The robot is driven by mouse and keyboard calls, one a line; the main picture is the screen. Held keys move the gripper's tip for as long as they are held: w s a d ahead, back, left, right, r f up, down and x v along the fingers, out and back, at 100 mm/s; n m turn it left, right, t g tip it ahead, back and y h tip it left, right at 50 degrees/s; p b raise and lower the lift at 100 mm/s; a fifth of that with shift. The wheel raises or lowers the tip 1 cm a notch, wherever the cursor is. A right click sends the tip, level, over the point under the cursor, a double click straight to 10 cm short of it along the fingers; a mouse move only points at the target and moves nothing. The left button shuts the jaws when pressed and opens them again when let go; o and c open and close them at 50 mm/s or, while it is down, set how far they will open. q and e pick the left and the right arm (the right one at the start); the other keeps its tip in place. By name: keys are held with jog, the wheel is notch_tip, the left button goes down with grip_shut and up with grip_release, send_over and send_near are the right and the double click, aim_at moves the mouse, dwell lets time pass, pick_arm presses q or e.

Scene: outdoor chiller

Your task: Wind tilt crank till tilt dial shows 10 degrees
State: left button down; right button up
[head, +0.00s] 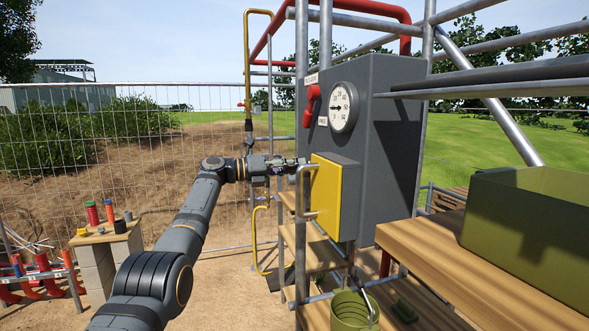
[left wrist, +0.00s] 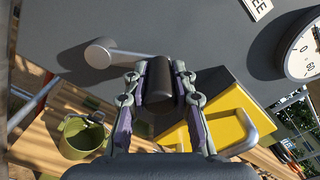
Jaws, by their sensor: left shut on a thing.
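The crank shows in the left wrist view as a round grey hub (left wrist: 98,52) on a grey panel, a silver arm (left wrist: 135,56) and a dark cylindrical grip (left wrist: 159,82). My left gripper (left wrist: 158,88) is shut on that grip, one finger on each side. In the head view my left gripper (head: 289,163) is at the cabinet, by the yellow box, and the crank cannot be made out. A white round dial (head: 343,107) with a dark needle pointing roughly left is above; its figures are too small to read surely. The dial (left wrist: 305,48) is partly cut off in the wrist view. My right gripper is out of view.
The grey cabinet (head: 388,140) carries a red handle (head: 309,105) and a yellow box (head: 326,195) with a metal handle close to my gripper. Scaffold poles frame it. A green bucket (head: 352,311) is below; a green bin (head: 535,225) sits on the bench at right.

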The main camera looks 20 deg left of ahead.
pick_arm(q)
jog(key=c, duration=1.1)
grip_release()
jog(key=shift+s+a, duration=0.1)
jog(key=shift+a, duration=0.15)
jog(key=v, duration=1.1)
jog(key=shift+s+a, duration=0.15)
jog(key=shift+s, duration=0.05)
jog(key=shift+f, duration=0.15)
